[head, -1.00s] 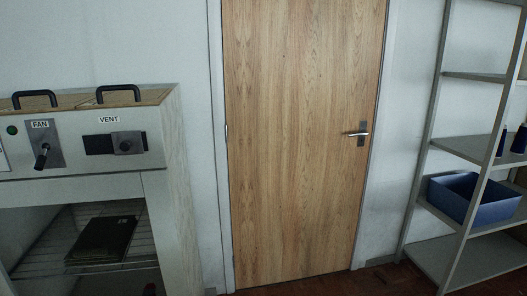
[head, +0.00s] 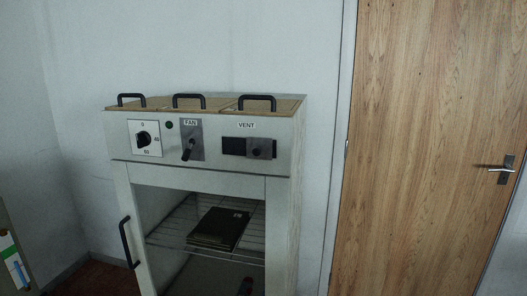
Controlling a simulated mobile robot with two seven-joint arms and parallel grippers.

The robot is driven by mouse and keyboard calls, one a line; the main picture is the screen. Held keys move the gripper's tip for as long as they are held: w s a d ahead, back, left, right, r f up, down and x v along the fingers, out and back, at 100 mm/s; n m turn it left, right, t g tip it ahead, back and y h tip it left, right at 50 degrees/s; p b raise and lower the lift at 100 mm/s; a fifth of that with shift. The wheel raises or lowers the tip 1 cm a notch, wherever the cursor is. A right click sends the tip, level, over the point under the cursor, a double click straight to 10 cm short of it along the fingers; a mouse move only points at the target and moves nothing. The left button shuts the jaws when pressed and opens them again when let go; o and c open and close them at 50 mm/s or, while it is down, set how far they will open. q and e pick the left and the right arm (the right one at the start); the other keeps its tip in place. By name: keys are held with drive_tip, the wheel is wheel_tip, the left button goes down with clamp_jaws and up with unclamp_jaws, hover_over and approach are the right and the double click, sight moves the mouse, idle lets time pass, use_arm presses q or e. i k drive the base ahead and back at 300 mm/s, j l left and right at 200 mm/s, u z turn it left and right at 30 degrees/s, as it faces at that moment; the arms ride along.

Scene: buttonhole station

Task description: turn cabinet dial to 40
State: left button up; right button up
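The grey-white cabinet (head: 208,174) stands against the wall in the middle-left of the head view. Its dial (head: 144,139) is a black knob on a white square plate at the left of the front panel. The knob's exact pointing direction is too small to tell. Neither of my grippers shows in the head view.
A glass-fronted cabinet door has a black handle (head: 127,242). Dark flat items (head: 218,228) lie on the rack inside. A wooden door (head: 425,150) is at right.

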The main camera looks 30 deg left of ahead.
sight(143, 138)
drive_tip(key=u, duration=1.6)
